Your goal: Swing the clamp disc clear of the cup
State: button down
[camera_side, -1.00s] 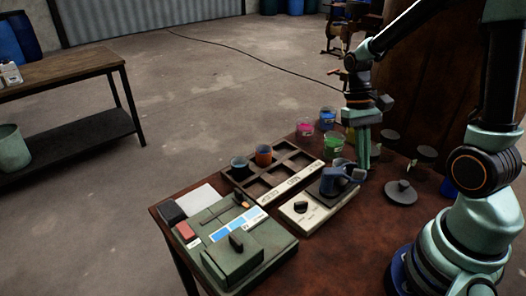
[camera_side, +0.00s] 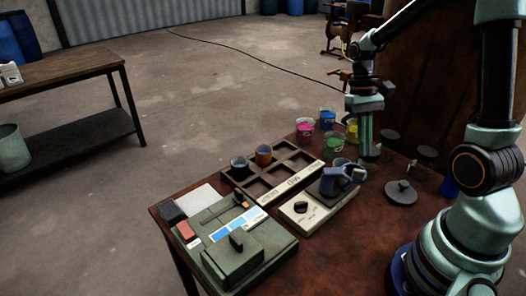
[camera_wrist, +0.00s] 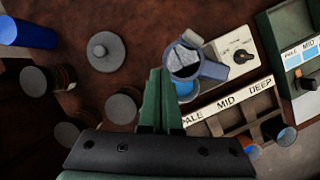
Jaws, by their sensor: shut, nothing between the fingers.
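In the side view the cup (camera_side: 341,163) shows only in part behind the clamp. My gripper (camera_side: 371,157) is shut and empty, just behind and to the right of the clamp. In the wrist view my gripper (camera_wrist: 160,74) has its tips close beside the disc's left edge; I cannot tell whether they touch.
A rack (camera_side: 267,187) marked PALE, MID, DEEP holds two cups. Pink, blue, green and yellow pots stand behind it. A grey lidded disc (camera_side: 401,192) lies to the right, with dark-topped jars beyond. A green box (camera_side: 239,256) stands front left.

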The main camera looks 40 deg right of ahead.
jog(key=s+d+v, duration=0.1)
jog(key=v, duration=0.6)
jog(key=shift+d+r, duration=0.2)
jog(key=shift+r, duration=0.25)
jog(key=c, duration=1.4)
grip_release()
jog(key=shift+w+d+r, duration=0.1)
jog(key=shift+w+r, duration=0.05)
jog(key=shift+r, duration=0.15)
jog(key=o, duration=0.5)
jog(key=shift+r, duration=0.2)
jog(key=n+t+h, duration=0.2)
jog(key=n+t, duration=0.2)
jog(key=n, duration=0.8)
send_near(359, 170)
notch_tip(359, 170, down, 9)
jog(key=shift+w+d+f, duration=0.1)
jog(key=shift+w+d, duration=0.05)
grip_shut()
